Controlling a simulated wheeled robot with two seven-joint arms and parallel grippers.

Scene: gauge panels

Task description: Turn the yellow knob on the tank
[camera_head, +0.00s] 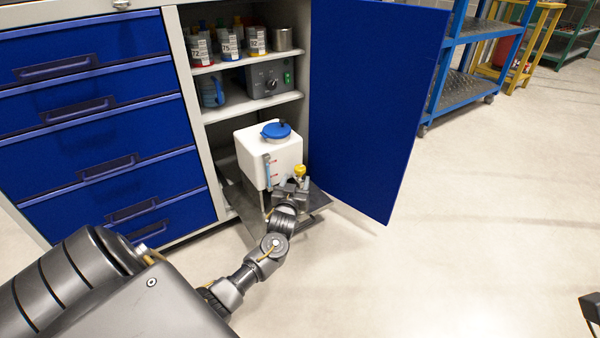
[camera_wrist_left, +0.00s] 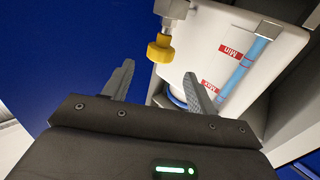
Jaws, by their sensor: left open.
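The white tank (camera_head: 262,152) with a blue lid (camera_head: 276,130) stands in the open cabinet on a low dark shelf. The yellow knob (camera_head: 300,170) sits on a metal fitting at the tank's right front. In the left wrist view the yellow knob (camera_wrist_left: 160,48) hangs from its fitting beyond the fingertips, between their lines. My left gripper (camera_head: 294,183) is close in front of the knob, and its fingers (camera_wrist_left: 158,80) stand apart with nothing between them. The knob and fingers look apart. The tank's level tube and red Min and Max labels show in the left wrist view.
The open blue cabinet door (camera_head: 375,100) stands right of the tank. Blue drawers (camera_head: 95,120) are on the left. Shelves above hold several bottles (camera_head: 228,42), a grey device (camera_head: 268,80) and a metal cup (camera_head: 283,38).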

